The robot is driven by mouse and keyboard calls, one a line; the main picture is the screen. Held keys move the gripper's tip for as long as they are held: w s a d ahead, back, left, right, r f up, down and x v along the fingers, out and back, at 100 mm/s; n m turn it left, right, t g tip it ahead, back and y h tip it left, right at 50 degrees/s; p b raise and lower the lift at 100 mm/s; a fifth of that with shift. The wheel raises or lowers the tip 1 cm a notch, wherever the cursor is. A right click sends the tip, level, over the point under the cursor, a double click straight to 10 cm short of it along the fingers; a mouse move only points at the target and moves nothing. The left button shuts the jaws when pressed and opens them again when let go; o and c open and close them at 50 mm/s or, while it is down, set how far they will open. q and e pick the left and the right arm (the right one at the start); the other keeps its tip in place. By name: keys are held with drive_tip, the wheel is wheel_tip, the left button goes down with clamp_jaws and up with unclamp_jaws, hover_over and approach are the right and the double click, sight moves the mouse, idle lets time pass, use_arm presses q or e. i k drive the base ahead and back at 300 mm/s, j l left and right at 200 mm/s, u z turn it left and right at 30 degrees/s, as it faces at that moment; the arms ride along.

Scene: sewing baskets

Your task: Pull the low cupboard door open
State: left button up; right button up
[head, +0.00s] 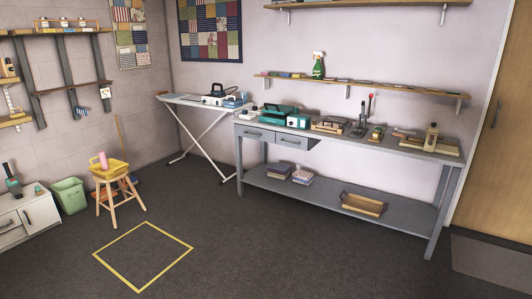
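A low white cupboard (22,213) stands at the left edge of the head view, partly cut off by the frame. Its right front panel (42,214) looks like a door and appears closed, with a small dark handle near its left side. Drawer-like fronts (9,224) are to the left of that panel. A dark device with a teal part (12,182) stands on the cupboard top. Neither of my grippers is in view.
A green bin (70,196) and a yellow stool (120,187) with a pink item stand right of the cupboard. A yellow square outline (142,287) marks open floor. A grey workbench (330,198) and ironing board (190,102) line the back wall.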

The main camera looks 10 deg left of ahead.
sight(39, 214)
drive_tip(key=i+j+u, duration=0.2)
drive_tip(key=i+u, duration=0.45)
drive_tip(key=u, duration=0.2)
drive_tip(key=i+u, duration=0.45)
drive_tip(key=i+l+u, duration=0.15)
drive_tip(key=u, duration=0.3)
drive_tip(key=i+u, duration=0.35)
drive_tip(key=i, duration=1.7)
drive_tip(key=i+z, duration=0.15)
drive_tip(key=i, duration=0.4)
drive_tip(key=i+j+z, duration=0.1)
drive_tip(key=i, duration=0.4)
